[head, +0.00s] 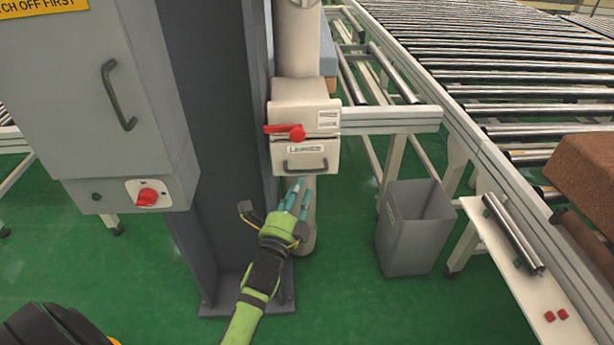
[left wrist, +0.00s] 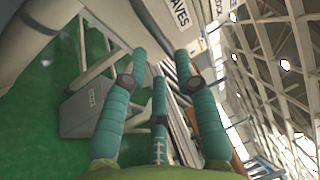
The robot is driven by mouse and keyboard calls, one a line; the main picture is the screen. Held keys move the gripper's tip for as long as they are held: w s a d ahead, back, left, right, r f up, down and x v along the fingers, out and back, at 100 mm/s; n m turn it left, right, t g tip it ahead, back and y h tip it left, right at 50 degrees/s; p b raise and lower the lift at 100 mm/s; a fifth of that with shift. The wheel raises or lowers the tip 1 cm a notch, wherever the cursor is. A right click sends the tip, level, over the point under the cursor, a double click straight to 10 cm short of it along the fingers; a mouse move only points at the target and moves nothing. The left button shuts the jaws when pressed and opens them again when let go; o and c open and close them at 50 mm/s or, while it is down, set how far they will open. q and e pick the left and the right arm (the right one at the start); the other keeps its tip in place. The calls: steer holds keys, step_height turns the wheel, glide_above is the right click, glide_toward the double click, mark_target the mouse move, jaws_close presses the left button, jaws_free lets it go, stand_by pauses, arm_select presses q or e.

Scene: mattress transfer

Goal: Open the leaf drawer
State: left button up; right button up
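The leaf drawer (head: 318,161) is a pale front with a label and a dark bar handle (head: 306,168), low on a white box fixed at the grey column. It looks shut. A red lever (head: 290,132) lies across the box just above it. My left gripper (head: 292,199), green with teal fingers, is just below the drawer front. In the left wrist view its fingers (left wrist: 160,85) are spread and empty, and the drawer's label (left wrist: 178,12) shows at the top, beyond the fingertips. I cannot tell whether a fingertip touches the drawer. My right gripper is not in view.
A grey bin (head: 391,236) stands on the green floor to the right. A roller conveyor (head: 485,150) runs along the right, with a brown block (head: 590,165) on it. A grey cabinet (head: 75,100) with a red knob (head: 147,197) stands at left.

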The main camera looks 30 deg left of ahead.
mark_target(307, 172)
arm_select(q)
steer(key=p+x, duration=0.1)
steer(key=x, duration=0.6)
steer(key=shift+s, duration=0.1)
jaws_close()
